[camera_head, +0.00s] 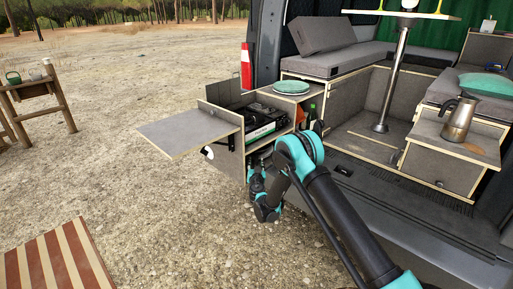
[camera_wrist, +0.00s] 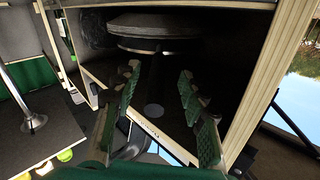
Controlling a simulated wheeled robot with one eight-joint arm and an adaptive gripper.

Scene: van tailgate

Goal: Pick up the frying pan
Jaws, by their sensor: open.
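In the wrist view, which is turned over, a dark round pan-like shape (camera_wrist: 155,24), likely the frying pan, sits inside a dark compartment. A dark bar that looks like its handle reaches from it toward my gripper (camera_wrist: 159,72). My gripper is open, with its two green-padded fingers apart on either side of this bar; contact cannot be told. In the head view, the pan cannot be made out, and my arm and the cabinet hide the gripper's fingers.
The compartment's pale wooden edge (camera_wrist: 262,85) is close beside the fingers. In the head view, the kitchen cabinet (camera_head: 225,118) has a fold-out flap (camera_head: 185,132) and a stove (camera_head: 262,122). A plate stack (camera_head: 291,87), bottle (camera_head: 312,112) and moka pot (camera_head: 459,118) stand nearby. Open gravel lies left.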

